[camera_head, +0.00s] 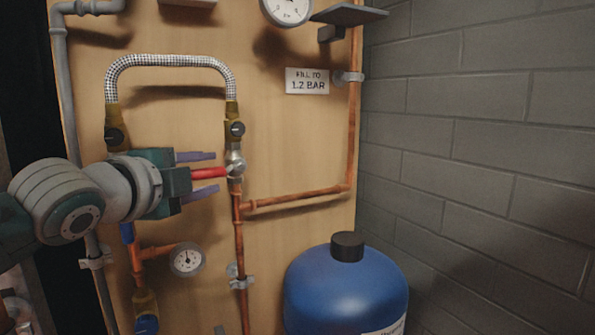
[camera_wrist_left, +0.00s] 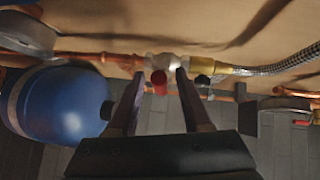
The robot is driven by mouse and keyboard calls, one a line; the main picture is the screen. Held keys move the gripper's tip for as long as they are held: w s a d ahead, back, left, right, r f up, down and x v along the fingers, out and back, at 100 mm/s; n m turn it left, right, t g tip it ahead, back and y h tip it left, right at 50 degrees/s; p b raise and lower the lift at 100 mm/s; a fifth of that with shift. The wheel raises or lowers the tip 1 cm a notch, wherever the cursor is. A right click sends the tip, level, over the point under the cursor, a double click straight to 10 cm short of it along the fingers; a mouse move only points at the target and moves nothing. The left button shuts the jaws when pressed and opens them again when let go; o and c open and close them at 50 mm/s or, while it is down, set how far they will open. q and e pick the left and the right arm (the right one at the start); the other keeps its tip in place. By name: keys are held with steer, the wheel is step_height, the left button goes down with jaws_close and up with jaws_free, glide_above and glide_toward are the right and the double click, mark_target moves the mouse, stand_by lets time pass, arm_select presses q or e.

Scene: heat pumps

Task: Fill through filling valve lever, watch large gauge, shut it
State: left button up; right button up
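The filling valve (camera_head: 235,163) sits on the vertical copper pipe below the braided hose. Its red lever (camera_head: 208,173) points left, across the pipe, toward my gripper. My left gripper (camera_head: 215,171) is open, with one finger above the lever and one below. In the left wrist view the red lever (camera_wrist_left: 158,77) shows end-on between the spread fingers (camera_wrist_left: 160,74), with gaps on both sides. The large gauge (camera_head: 287,9) is cut off by the top edge, and its reading is too small to tell. My right gripper is not in view.
A small gauge (camera_head: 187,260) sits below my gripper. A blue tank (camera_head: 346,292) stands lower right. The braided hose (camera_head: 170,61) arches above, and a shelf bracket (camera_head: 348,15) juts out at the top.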

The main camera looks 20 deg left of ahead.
arm_select(q)
jaws_close()
stand_by(1.2)
